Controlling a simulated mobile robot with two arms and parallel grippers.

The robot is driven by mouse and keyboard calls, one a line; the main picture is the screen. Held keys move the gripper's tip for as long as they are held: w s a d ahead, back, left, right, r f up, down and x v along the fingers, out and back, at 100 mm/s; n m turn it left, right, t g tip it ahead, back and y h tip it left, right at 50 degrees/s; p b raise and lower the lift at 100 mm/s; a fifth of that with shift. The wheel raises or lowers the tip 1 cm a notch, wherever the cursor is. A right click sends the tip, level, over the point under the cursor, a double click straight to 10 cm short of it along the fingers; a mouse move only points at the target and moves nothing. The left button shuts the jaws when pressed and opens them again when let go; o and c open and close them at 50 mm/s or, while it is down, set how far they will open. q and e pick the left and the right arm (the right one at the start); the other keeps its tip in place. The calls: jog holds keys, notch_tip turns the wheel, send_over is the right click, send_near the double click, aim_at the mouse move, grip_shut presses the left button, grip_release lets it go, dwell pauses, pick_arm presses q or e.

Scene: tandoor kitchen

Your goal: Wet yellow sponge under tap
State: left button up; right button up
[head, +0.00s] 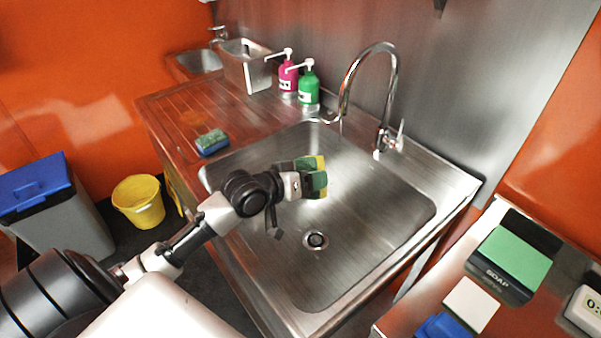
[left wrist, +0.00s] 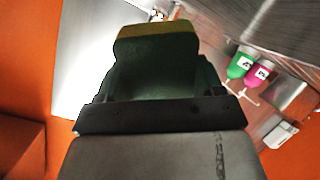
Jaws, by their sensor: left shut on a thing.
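My left gripper (head: 312,178) is shut on a yellow sponge (head: 322,193) with green on it, over the left part of the sink basin (head: 365,215). The gripper hides part of the sponge. In the left wrist view the sponge (left wrist: 155,30) shows as a dark green block with a yellowish top edge, beyond the gripper's dark edge. The curved chrome tap (head: 392,75) stands at the back of the sink. Its spout end is above and behind the sponge. I cannot tell whether water runs. My right gripper is not in view.
A blue-green sponge (head: 212,142) lies on the drainboard (head: 185,115). Pink (head: 288,77) and green (head: 308,88) soap bottles stand behind the basin. The tap lever (head: 398,138) is to the right of the spout. A yellow bucket (head: 139,202) stands on the floor at left.

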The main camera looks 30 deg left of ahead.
aim_at(306, 168)
pick_arm(q)
jog(key=shift+w+a+n+t+y, duration=0.15)
jog(key=shift+w+a+t, duration=0.2)
jog(key=shift+a, duration=0.25)
jog(key=shift+w+a+n+t+y, duration=0.2)
jog(key=shift+a+t, duration=0.15)
jog(key=shift+a, duration=0.2)
jog(key=shift+w+a, duration=0.2)
jog(key=shift+w, duration=0.05)
jog(key=shift+b+x, duration=0.9)
jog(key=shift+x, duration=0.05)
jog(key=b+x, duration=0.6)
jog(key=x, duration=0.6)
jog(key=shift+w+a+r, duration=0.15)
jog(key=shift+w+r, duration=0.05)
jog(key=shift+r, duration=0.2)
jog(key=s+a+p, duration=0.2)
jog(key=s+p, duration=0.3)
jog(key=s, duration=0.3)
